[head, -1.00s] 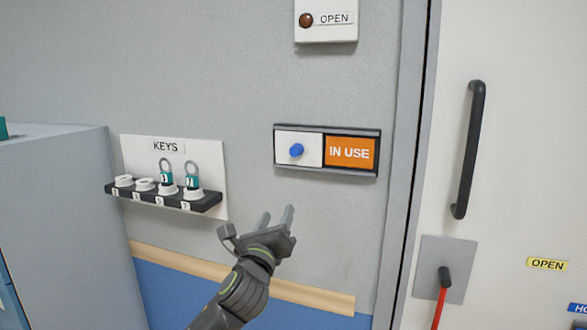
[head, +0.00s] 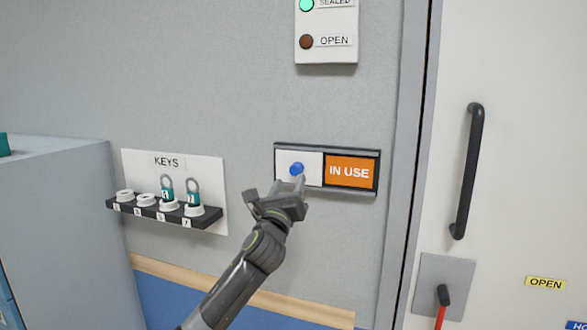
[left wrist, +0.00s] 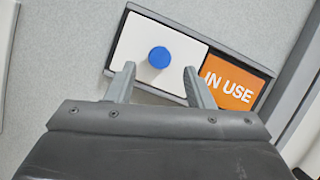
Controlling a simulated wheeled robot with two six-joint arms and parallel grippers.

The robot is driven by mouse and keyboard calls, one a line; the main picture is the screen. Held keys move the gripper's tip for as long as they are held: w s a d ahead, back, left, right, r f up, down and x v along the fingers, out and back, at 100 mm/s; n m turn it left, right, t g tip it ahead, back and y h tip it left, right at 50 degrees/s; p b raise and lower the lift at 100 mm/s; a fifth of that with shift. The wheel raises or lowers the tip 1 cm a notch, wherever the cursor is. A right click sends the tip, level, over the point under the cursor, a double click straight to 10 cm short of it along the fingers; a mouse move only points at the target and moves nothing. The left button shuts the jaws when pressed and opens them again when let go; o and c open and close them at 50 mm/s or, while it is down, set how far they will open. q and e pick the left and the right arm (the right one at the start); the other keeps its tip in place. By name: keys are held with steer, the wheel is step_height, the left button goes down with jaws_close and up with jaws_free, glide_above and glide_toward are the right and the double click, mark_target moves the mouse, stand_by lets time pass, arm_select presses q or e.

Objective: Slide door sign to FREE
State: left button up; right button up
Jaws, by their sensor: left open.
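The door sign (head: 352,171) is a dark-framed slider on the grey wall, with orange IN USE showing in its right half. A white sliding plate (head: 284,161) covers the left half and bears a blue knob (head: 297,169). In the left wrist view, the blue knob (left wrist: 159,57) stands just beyond and between the fingertips. My left gripper (left wrist: 158,80) is open, with one finger on each side below the knob. In the head view my left gripper (head: 286,186) is just below the knob; whether it touches the sign I cannot tell. My right gripper is not in view.
A key rack (head: 165,207) with padlocks is on the wall to the left. An indicator box (head: 326,55) is above the sign. To the right are a door frame (head: 408,180) and a door with a black handle (head: 467,170). A grey cabinet (head: 60,235) stands far left.

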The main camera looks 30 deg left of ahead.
mark_target(294, 172)
arm_select(q)
steer(key=shift+p+x, duration=0.55)
steer(key=shift+x, duration=2.1)
steer(key=shift+c, duration=0.5)
jaws_close()
